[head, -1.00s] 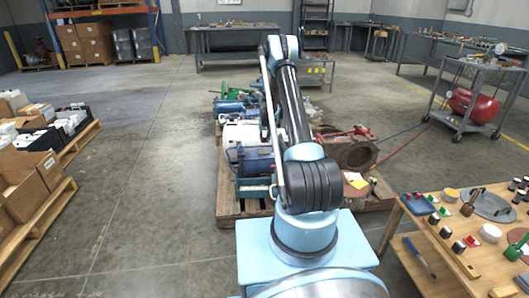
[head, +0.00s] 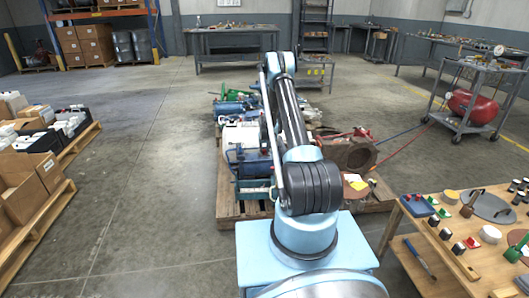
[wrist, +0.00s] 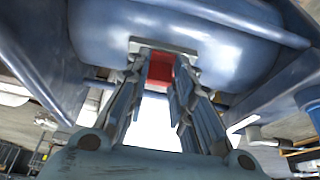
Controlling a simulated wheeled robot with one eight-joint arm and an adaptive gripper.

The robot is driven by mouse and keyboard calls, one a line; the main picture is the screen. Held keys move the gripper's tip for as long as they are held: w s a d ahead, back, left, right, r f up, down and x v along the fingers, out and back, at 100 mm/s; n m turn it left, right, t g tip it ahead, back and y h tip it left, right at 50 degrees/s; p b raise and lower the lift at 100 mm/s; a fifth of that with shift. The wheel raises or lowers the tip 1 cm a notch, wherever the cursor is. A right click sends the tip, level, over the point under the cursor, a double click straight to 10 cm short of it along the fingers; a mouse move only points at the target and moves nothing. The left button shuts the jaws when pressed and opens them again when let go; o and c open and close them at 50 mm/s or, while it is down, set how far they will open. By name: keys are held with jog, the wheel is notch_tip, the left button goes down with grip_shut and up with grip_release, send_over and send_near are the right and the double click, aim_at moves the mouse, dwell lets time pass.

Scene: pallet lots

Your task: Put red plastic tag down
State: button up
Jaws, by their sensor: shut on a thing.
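The red plastic tag (wrist: 161,68) shows in the wrist view between the fingertips of my gripper (wrist: 164,85). My gripper is shut on it. The tag is close against or just in front of a large rounded blue metal body; I cannot tell whether it touches. In the head view my arm reaches forward over a wooden pallet (head: 228,208) loaded with machines. My gripper and the tag are hidden there behind the arm and the machines.
Blue machinery (head: 250,165) and a rusty brown casting (head: 350,153) crowd the pallet. Blue bars flank my gripper in the wrist view. A wooden workbench (head: 455,255) with small parts stands at the right. A wheeled cart (head: 470,95) is behind it. Open floor lies left of the pallet.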

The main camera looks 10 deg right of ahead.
jog(key=o, duration=0.9)
jog(key=s+f+v, duration=0.1)
jog(key=s+v, duration=0.1)
jog(key=v, duration=1.5)
jog(key=s+f+v, duration=0.1)
jog(key=s+v, duration=0.1)
jog(key=v, duration=1.4)
jog(key=s+r+g, duration=0.1)
jog(key=s+r, duration=0.5)
jog(key=s, duration=0.3)
jog(key=s+r, duration=0.6)
jog(key=s, duration=0.3)
jog(key=s+r, duration=0.2)
jog(key=s, duration=1.8)
jog(key=s+f, duration=0.3)
jog(key=s, duration=0.5)
jog(key=s+f+g, duration=0.1)
jog(key=s+f, duration=0.3)
jog(key=s, duration=0.3)
jog(key=shift+s+f, duration=0.25)
jog(key=shift+s, duration=0.1)
